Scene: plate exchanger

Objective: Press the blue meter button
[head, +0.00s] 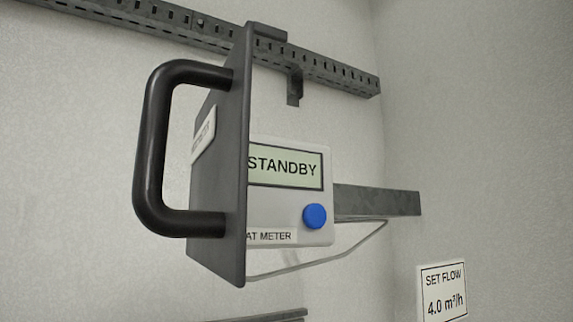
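The blue button (315,216) is a round knob on the lower right of the white heat meter (290,237). The meter's display (285,167) reads "STANDBY". The meter's left part is hidden behind a dark grey panel (228,160) with a black handle (152,150). The button itself is in clear view. Neither of my grippers shows in the head view.
The dark panel and its handle stand out in front of the meter on the left. A slotted rail (330,70) runs above, and a grey bar (385,201) shows to the right. A thin cable hangs below. A sign (442,291) reads "SET FLOW 4.0 m³/h".

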